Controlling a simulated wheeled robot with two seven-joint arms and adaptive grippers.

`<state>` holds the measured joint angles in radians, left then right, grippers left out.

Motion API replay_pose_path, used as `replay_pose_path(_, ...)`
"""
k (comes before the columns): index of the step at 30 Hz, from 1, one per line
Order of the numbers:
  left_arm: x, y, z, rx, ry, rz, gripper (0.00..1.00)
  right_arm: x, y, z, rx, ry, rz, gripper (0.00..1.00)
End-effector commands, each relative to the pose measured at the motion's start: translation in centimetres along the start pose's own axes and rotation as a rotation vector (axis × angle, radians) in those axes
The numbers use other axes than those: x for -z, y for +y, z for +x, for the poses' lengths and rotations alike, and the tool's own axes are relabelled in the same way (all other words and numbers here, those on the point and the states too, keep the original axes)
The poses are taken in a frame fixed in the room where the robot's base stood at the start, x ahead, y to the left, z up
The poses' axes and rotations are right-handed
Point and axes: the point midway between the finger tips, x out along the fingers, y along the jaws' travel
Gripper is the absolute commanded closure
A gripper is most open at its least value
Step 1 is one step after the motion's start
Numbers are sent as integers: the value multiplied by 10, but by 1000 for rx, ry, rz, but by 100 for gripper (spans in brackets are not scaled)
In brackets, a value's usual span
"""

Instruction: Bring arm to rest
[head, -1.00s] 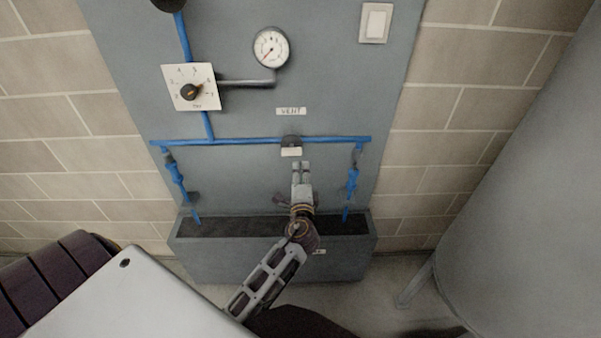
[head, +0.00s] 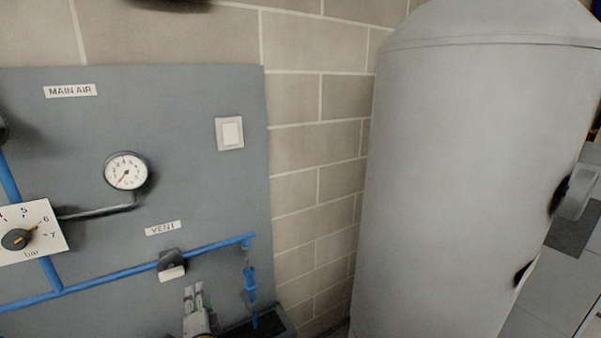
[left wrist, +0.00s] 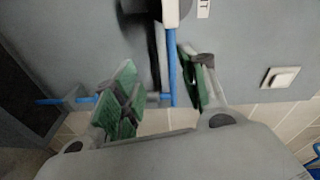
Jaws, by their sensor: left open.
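The blue pipe (left wrist: 172,70) and a dark blurred piece show beyond the gap. My right gripper is not in view.
A pressure gauge (head: 126,171), a dial plate (head: 31,232) and a white switch (head: 229,133) are on the panel. A large grey tank (head: 455,180) stands to the right. Block wall (head: 315,170) lies between them.

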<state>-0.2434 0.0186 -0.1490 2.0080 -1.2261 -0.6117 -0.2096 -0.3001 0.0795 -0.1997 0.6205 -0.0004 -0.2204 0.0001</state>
Motion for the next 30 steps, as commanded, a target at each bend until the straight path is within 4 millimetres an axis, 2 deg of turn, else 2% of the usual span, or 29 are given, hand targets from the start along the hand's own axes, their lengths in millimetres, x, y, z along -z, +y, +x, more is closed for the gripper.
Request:
replay_pose_path(5, 9, 63, 1, -133, 56, -117, 57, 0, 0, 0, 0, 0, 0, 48)
replay_pose_path(8, 12, 107, -3, -224, 75, -187, 57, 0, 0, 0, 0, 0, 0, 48)
replay_pose_path(14, 9, 198, -19, -407, 80, -316, 57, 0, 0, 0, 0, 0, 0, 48)
replay_pose_path(18, 1, 258, -37, -525, 60, -397, 57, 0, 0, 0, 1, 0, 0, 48)
replay_pose_path(23, -13, 322, -63, -650, 18, -482, 57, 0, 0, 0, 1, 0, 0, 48)
replay_pose_path(30, -45, 408, -113, -817, -80, -592, 57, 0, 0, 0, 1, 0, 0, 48)
